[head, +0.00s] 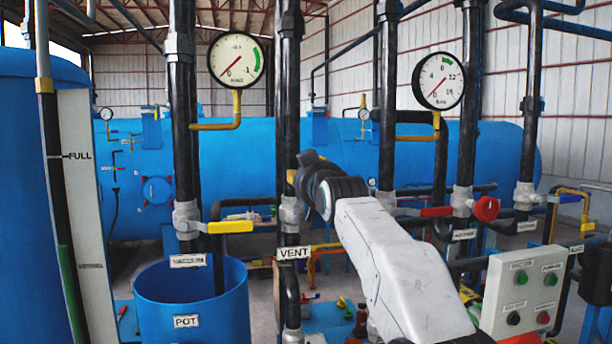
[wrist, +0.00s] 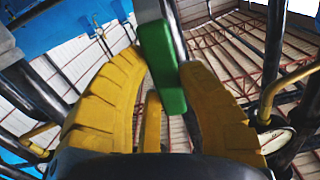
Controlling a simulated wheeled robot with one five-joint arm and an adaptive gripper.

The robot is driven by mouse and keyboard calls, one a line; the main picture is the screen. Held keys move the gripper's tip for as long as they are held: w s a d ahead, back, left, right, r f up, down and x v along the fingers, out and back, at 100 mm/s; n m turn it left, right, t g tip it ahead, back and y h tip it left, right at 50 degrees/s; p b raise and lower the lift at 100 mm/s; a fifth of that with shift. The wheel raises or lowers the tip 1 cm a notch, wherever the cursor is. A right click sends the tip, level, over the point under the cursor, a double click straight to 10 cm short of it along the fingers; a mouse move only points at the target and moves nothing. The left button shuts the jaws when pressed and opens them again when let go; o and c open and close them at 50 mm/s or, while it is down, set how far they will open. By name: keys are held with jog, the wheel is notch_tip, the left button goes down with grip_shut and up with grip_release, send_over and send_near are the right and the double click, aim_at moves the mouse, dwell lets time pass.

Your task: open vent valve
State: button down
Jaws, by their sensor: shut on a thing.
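The vent pipe is the black vertical pipe (head: 290,90) with the VENT label (head: 293,253) below its grey valve body (head: 291,213). My gripper (head: 293,177) is at this pipe just above the valve body. The dark gripper body hides the valve handle in the head view. In the wrist view, a green handle (wrist: 161,65) on a grey metal lever stands between the yellow fingers of my gripper (wrist: 160,78). The fingers are shut on the green handle, with the right finger close against its lower end.
A yellow-handled valve (head: 231,227) is on the left pipe above the blue pot (head: 192,300). A red-handled valve (head: 437,212) and red knob (head: 486,208) are at the right. Two gauges (head: 237,60) (head: 438,81) hang above. A button panel (head: 520,297) stands front right.

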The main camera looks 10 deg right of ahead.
jog(key=shift+a+r+n, duration=0.15)
jog(key=shift+a+n, duration=0.3)
jog(key=shift+n, duration=0.05)
jog(key=c, duration=0.8)
grip_release()
jog(key=shift+s, duration=5.95)
